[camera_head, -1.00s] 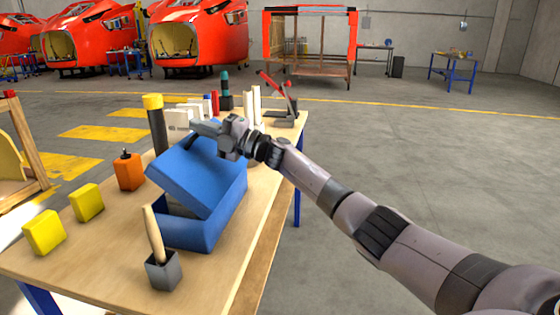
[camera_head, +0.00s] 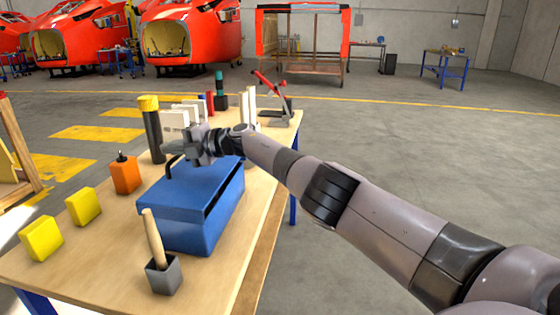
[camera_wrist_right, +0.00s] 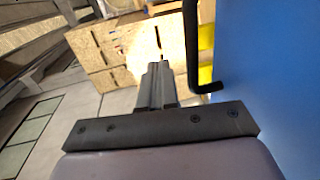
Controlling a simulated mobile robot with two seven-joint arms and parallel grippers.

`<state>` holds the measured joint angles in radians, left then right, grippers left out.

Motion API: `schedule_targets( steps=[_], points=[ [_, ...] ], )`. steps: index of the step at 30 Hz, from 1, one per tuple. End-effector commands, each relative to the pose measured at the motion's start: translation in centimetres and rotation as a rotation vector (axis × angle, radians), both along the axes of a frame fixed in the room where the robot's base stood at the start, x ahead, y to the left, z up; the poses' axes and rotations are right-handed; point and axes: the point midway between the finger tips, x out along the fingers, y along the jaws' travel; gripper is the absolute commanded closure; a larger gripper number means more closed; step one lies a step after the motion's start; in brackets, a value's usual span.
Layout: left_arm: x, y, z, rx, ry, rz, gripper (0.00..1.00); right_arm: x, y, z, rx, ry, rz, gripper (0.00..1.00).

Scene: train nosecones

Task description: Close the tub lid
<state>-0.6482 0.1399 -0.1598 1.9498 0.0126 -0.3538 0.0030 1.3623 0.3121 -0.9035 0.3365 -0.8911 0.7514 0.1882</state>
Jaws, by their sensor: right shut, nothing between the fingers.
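The blue tub (camera_head: 190,235) stands on the wooden workbench. Its blue lid (camera_head: 195,188) lies nearly flat over it, with a dark gap along the right side. A black handle (camera_head: 173,165) shows at the lid's far left; it also shows in the right wrist view (camera_wrist_right: 196,55). My right gripper (camera_head: 192,152) is over the lid's far part, close to the handle. In the right wrist view my right gripper (camera_wrist_right: 155,75) is shut and empty, with the blue surface to its right. Whether it touches the lid I cannot tell. My left gripper is not in view.
Yellow blocks (camera_head: 42,238), an orange bottle (camera_head: 125,174) and a black cylinder with a yellow cap (camera_head: 151,130) stand left of the tub. White holders and a red-handled clamp (camera_head: 272,100) stand behind.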

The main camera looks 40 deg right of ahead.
Motion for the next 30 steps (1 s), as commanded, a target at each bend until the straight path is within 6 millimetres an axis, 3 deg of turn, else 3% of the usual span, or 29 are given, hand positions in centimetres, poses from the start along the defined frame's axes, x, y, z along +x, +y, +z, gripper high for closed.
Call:
schedule_targets(
  steps=[25,30],
  points=[
    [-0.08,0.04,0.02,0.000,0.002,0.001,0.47,0.09,0.13,-0.40,-0.018,0.021,0.001,1.00],
    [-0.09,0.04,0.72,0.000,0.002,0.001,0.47,0.06,0.05,0.24,-0.018,0.022,0.001,1.00]
  ],
)
